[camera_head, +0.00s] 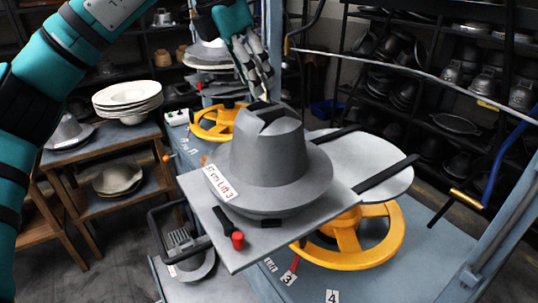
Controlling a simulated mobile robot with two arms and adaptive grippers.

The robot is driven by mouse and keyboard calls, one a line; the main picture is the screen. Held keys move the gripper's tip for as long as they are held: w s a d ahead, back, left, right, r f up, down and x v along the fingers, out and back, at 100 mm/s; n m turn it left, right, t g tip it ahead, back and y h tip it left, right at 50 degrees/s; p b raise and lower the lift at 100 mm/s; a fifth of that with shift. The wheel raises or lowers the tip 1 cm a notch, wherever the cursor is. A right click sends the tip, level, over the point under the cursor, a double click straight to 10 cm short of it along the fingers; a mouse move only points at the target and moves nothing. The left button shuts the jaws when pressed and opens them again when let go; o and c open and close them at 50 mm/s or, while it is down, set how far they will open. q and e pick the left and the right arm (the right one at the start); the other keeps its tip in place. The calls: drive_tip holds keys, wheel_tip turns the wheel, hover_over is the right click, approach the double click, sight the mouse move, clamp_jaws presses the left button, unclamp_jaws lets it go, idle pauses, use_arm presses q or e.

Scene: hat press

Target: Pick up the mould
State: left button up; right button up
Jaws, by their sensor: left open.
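The mould is a grey, hat-shaped block (268,150) with a wide brim and a dark slot in its crown. It stands upright on a grey square plate (236,254) in the middle of the head view. My left gripper (262,88) is open just above and behind the crown, with its fingers pointing down. It looks empty, and I cannot tell whether a fingertip touches the mould. My right gripper is not in view.
A yellow handwheel (382,252) sits below the plate, and another yellow wheel (208,127) is behind. A round grey plate (385,182) lies at the right. A wooden table (75,155) with white hat forms (128,97) stands left. Dark shelves (432,75) of moulds fill the back right.

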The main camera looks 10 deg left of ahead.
sight(268, 109)
use_arm(q)
drive_tip(key=shift+x, duration=1.2)
drive_tip(key=shift+f+p, duration=0.2)
drive_tip(key=shift+p, duration=0.25)
drive_tip(key=p+x, duration=0.1)
drive_tip(key=x, duration=0.3)
drive_tip(key=shift+w+d+f+p, duration=0.15)
drive_tip(key=shift+d+p, duration=0.05)
drive_tip(key=shift+p, duration=0.2)
drive_tip(key=shift+f, duration=0.1)
drive_tip(key=c, duration=0.5)
clamp_jaws()
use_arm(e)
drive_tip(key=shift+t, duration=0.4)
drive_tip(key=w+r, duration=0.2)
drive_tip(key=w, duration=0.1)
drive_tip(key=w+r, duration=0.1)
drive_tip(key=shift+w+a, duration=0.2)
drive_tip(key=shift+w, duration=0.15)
